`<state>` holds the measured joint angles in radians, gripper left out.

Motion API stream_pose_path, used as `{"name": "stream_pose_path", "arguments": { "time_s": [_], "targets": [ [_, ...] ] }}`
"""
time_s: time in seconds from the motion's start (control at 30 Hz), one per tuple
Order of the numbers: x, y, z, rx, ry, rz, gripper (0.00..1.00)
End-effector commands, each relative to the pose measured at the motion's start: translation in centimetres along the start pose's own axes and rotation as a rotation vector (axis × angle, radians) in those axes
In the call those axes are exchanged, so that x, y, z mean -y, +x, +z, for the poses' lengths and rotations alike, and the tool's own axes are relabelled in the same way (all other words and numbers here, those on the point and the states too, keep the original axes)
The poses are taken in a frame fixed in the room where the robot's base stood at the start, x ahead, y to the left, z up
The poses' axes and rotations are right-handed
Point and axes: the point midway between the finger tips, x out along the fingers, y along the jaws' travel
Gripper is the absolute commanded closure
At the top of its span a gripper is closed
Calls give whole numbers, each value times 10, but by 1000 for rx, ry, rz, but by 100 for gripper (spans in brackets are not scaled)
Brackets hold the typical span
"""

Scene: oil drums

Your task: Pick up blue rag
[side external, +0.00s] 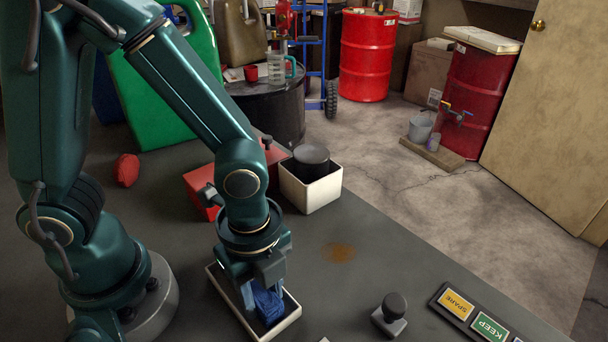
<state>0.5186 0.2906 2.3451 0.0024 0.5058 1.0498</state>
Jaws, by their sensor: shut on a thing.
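The blue rag (268,305) is a crumpled dark blue cloth over the shallow white-rimmed tray (290,323) at the front of the bench. My gripper (262,292) points down over the tray, and its jaws are shut on the rag. Much of the tray's inside is dark or hidden by my gripper and the rag. I cannot tell whether the rag still touches the tray's floor.
A white bin (318,193) holding a dark round object and a red box (203,192) stand behind my gripper. A dark knobbed block (391,315) and a label strip (470,312) lie to the right. A brown stain (339,252) marks clear bench. A red rag-like lump (127,170) lies left.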

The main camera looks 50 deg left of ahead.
Motion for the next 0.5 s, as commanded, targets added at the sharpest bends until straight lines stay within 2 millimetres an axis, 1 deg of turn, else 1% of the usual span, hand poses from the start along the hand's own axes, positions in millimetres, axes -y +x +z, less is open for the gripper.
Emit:
{"name": "stream_pose_path", "arguments": {
  "time_s": [0.13, 0.23, 0.4, 0.5],
  "targets": [
    [1, -7, -1, -3, 0, -4, 100],
    [1, -16, -1, -3, 0, -5, 100],
    [1, -40, -1, -5, 0, -7, 100],
    [4, -49, 15, -3, -9, -4, 100]
  ]
}}
